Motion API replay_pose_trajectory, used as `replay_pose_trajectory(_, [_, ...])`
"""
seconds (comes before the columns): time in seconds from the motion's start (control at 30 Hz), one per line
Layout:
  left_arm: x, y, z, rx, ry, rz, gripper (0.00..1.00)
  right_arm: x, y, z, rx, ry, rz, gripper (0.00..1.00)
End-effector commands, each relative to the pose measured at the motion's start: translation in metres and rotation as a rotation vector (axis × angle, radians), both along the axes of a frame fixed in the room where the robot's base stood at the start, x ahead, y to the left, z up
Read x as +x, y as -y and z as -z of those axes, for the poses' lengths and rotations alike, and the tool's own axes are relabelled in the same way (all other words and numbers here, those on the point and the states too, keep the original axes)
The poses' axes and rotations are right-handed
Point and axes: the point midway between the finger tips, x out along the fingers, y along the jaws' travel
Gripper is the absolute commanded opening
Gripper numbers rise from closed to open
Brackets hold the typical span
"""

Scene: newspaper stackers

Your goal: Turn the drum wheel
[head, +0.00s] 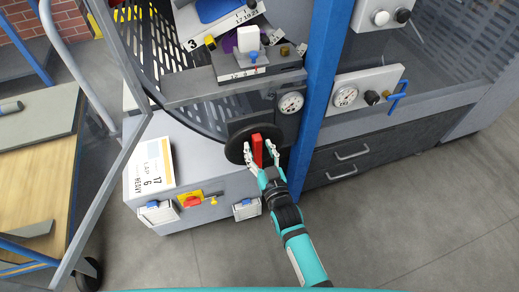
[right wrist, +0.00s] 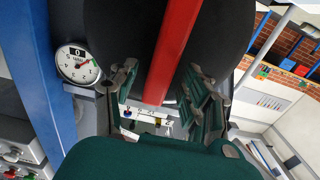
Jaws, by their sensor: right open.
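The drum wheel (head: 236,141) is a black disc with an upright red bar (head: 257,148) across its face, on the front of the grey machine. My right gripper (head: 260,153) is open at the wheel, one finger on each side of the red bar. In the right wrist view the black wheel (right wrist: 120,35) fills the top. The red bar (right wrist: 170,50) runs down between the spread fingers of the gripper (right wrist: 165,92), with gaps beside it. I cannot tell whether the fingertips touch the disc. My left gripper is not in view.
A blue post (head: 317,85) stands just right of the wheel. A dial gauge (head: 291,103) sits near the wheel. Below left are a panel with a red switch (head: 192,201) and a paper label (head: 154,164). A wooden-topped cart (head: 35,160) stands left. The floor at lower right is clear.

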Motion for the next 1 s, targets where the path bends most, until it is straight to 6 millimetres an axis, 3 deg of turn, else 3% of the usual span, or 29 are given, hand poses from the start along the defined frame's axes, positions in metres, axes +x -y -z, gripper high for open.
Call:
replay_pose_trajectory(0.07, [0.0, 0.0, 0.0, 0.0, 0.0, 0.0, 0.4, 0.0, 0.0, 0.0, 0.0, 0.0, 0.0, 0.45])
replay_pose_trajectory(0.4, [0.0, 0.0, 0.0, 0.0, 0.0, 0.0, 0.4, 0.0, 0.0, 0.0, 0.0, 0.0, 0.0, 0.01])
replay_pose_trajectory(0.8, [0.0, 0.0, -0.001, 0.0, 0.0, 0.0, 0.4, 0.0, 0.002, 0.0, 0.004, -0.001, 0.0, 0.0])
replay_pose_trajectory(1.0, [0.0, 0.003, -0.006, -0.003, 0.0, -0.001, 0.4, 0.0, 0.014, -0.001, 0.049, -0.017, 0.0, 0.0])
